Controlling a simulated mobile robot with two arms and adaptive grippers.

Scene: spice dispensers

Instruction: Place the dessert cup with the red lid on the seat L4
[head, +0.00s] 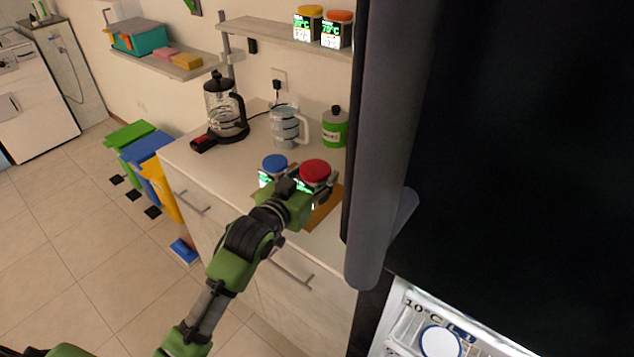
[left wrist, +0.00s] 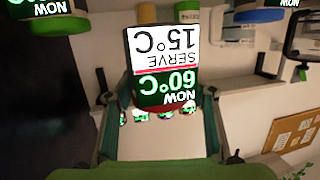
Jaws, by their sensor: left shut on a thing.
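The dessert cup with the red lid (head: 315,171) is in my left gripper (head: 311,186), above the right part of the counter. In the left wrist view the cup's label (left wrist: 162,62) fills the space between the fingers, upside down, reading NOW 60°C and SERVE 15°C. The fingers close on both sides of the cup. A gap under it cannot be judged. A round seat with a blue ring (head: 440,342) shows at the lower right beside a 10°C marking; its seat name is not readable, so I cannot tell whether it is L4. My right gripper is out of view.
A blue-lidded cup (head: 274,164) stands close left of the held cup. A brown board (head: 326,208) lies on the counter (head: 205,162). A dark appliance with a thick grey vertical handle (head: 385,130) borders the right. Yellow-lidded (head: 308,24) and orange-lidded (head: 338,30) cups are on the shelf.

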